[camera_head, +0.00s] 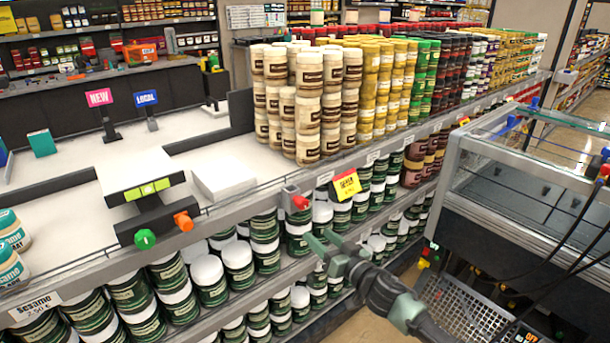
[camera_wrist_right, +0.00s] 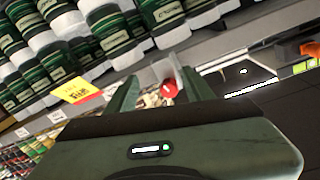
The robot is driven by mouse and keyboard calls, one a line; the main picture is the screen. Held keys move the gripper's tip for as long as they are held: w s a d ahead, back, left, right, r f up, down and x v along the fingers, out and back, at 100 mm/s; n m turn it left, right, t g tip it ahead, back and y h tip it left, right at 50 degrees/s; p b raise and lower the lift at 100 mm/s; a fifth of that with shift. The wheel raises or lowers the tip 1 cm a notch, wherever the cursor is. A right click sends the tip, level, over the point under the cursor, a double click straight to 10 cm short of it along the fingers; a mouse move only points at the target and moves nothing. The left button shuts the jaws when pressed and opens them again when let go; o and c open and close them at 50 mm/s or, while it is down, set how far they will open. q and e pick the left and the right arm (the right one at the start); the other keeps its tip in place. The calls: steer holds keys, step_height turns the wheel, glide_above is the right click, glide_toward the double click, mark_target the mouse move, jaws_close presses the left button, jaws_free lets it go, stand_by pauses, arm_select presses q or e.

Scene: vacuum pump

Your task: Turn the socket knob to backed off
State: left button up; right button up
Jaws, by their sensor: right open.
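A red knob (camera_head: 300,202) sticks out of a small grey box (camera_head: 288,194) on the shelf's front edge; it looks like the socket knob. Its setting cannot be read. My right gripper (camera_head: 322,238) is open and empty, just below and right of the red knob, apart from it. In the right wrist view the red knob (camera_wrist_right: 170,88) shows beyond and between the two open fingers (camera_wrist_right: 157,92). My left gripper is not in view.
A black device (camera_head: 155,215) with a green knob (camera_head: 145,239) and an orange knob (camera_head: 183,221) stands left on the shelf. A yellow price tag (camera_head: 346,184) hangs right of the red knob. Stacked jars (camera_head: 318,108) stand behind; a glass case (camera_head: 530,160) stands right.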

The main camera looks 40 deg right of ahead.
steer(key=y+p, duration=0.1)
steer(key=y, duration=0.1)
glide_toward(305, 205)
steer(key=w, duration=0.2)
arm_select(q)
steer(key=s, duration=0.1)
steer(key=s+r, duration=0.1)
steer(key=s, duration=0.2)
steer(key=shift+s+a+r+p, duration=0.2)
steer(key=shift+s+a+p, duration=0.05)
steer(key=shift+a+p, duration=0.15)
arm_select(e)
steer(key=shift+n+t, duration=0.3)
steer(key=w, duration=0.5)
steer(key=w+a, duration=0.1)
steer(key=w, duration=0.2)
steer(key=shift+f, duration=0.3)
jaws_close()
